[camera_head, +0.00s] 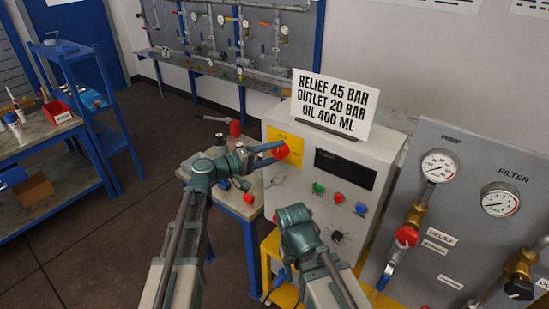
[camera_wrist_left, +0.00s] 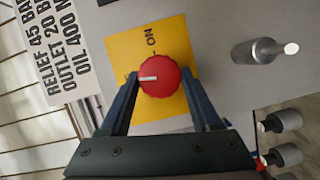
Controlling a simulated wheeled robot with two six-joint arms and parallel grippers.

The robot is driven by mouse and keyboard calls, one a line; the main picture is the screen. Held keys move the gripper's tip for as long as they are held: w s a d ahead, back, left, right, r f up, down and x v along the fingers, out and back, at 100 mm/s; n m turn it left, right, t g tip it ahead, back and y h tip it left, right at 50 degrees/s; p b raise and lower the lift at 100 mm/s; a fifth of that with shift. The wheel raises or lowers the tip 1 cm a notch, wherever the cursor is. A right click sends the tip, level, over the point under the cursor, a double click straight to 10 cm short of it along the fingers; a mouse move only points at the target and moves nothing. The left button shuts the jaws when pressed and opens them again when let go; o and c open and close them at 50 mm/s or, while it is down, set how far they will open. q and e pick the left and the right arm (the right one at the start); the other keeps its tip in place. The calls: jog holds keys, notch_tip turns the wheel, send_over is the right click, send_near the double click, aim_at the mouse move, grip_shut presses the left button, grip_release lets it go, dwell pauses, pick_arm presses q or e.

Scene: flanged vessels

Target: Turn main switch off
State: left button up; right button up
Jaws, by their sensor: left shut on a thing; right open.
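The main switch is a red round knob (camera_head: 281,152) on a yellow plate (camera_head: 294,147) at the upper left of the grey control cabinet. In the left wrist view the knob (camera_wrist_left: 165,78) sits between the fingers of my left gripper (camera_wrist_left: 162,95), which is shut on it. The knob's white mark points left in that view, toward a partly hidden label; "ON" is printed above the knob. In the head view my left gripper (camera_head: 272,152) reaches the knob from the left. My right gripper (camera_head: 293,214) is in front of the cabinet's lower left; its fingertips are hidden.
The cabinet (camera_head: 345,138) carries green, red and blue buttons and a white sign (camera_head: 334,104) on top. A metal toggle (camera_wrist_left: 264,51) sticks out near the knob. A gauge panel (camera_head: 470,220) stands at right, a small table (camera_head: 238,202) at left.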

pick_arm(q)
jog(key=shift+f+n+h+b, duration=0.2)
jog(key=shift+n+h+b, duration=0.2)
jog(key=shift+n+b, duration=0.4)
jog(key=o, duration=1.4)
jog(key=shift+r, duration=0.1)
jog(key=v, duration=1.4)
jog(key=shift+d, duration=0.1)
